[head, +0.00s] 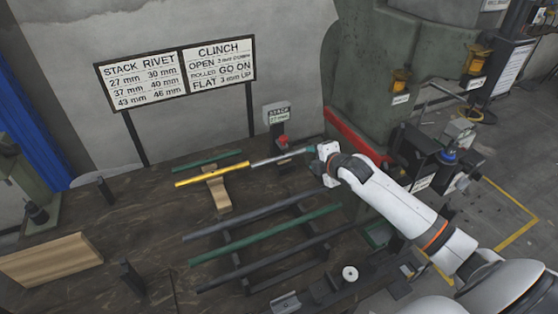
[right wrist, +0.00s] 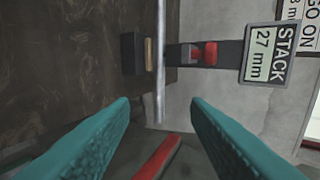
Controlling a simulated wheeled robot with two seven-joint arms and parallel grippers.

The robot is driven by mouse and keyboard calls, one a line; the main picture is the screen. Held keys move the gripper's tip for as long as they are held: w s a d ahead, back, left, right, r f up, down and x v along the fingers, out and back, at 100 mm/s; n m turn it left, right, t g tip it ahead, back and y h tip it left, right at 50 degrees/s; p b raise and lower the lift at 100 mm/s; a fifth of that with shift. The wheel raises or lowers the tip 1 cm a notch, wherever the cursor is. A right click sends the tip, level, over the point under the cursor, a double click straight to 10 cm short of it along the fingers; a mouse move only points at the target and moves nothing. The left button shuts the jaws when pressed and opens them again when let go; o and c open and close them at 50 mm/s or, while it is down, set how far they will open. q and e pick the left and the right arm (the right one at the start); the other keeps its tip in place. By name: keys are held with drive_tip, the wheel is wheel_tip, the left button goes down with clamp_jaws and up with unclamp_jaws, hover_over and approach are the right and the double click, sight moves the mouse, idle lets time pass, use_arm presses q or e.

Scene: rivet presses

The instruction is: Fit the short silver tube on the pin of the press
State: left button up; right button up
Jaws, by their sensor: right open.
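A slim silver tube (head: 277,158) lies near the back of the dark table, just left of my right gripper (head: 311,149). Whether it is the short one I cannot tell. In the right wrist view the silver tube (right wrist: 161,70) runs lengthwise ahead of my right gripper (right wrist: 160,103). Its near end lies between the lines of the two teal fingers, with clear gaps on both sides. The right gripper is open and holds nothing. A machine (head: 445,160) stands right of my right arm; I cannot make out a pin on it. My left gripper is out of view.
A yellow tube (head: 212,174) rests on a wooden block, with a green tube (head: 207,160) behind. A rack (head: 290,262) bears several long dark and green tubes. A wooden board (head: 50,260) lies at left.

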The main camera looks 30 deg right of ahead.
sight(298, 153)
drive_tip(key=x, duration=1.1)
drive_tip(key=shift+f+p, duration=0.1)
drive_tip(key=shift+p, duration=0.25)
drive_tip(key=shift+s+d, duration=0.1)
drive_tip(key=shift+c, duration=0.5)
clamp_jaws()
